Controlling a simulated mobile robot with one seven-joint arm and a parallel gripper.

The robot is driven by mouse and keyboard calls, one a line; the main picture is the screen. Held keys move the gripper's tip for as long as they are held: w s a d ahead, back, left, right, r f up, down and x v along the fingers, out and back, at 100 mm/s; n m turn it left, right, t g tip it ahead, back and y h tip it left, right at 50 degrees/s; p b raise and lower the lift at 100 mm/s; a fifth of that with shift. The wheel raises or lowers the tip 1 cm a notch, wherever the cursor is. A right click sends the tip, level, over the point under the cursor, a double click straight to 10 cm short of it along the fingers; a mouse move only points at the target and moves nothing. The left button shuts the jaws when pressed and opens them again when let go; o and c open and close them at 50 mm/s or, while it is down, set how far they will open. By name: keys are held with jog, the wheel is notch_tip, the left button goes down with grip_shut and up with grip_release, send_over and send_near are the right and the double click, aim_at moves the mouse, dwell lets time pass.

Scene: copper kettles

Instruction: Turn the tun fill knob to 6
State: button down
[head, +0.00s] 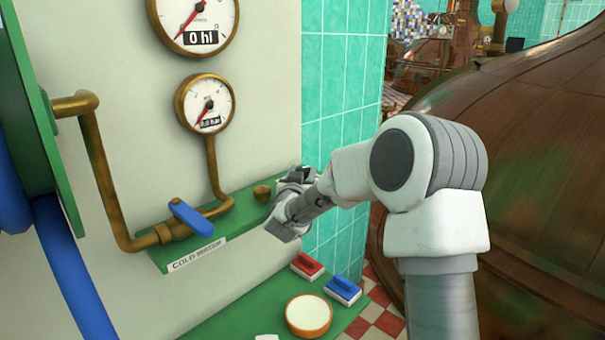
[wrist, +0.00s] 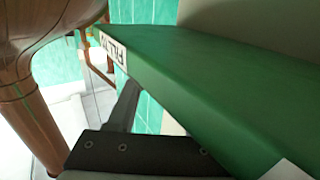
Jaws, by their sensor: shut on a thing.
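My gripper (head: 287,206) is at the right end of the green ledge (head: 240,212) on the pale wall, shut on what appears to be the tun fill knob. The grip itself is hidden by the gripper in the head view. A small brass fitting (head: 262,191) shows just left of it; I cannot tell whether it is part of the knob. In the wrist view, the green ledge (wrist: 215,80) runs close by, with a white label (wrist: 113,48) reading "FILL TO" partly visible. Neither knob nor its scale reading can be made out there.
A blue-handled valve (head: 190,218) on brass pipe sits left above the "COLD WATER" label (head: 197,255). Two gauges (head: 206,103) hang above. A large copper kettle (head: 530,180) stands right.

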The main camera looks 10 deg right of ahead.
jog(key=shift+c, duration=1.5)
grip_release()
jog(key=shift+s, duration=0.1)
jog(key=p+v, duration=0.1)
jog(key=v, duration=1.6)
jog(key=shift+p, duration=0.4)
jog(key=shift+s+a, duration=0.1)
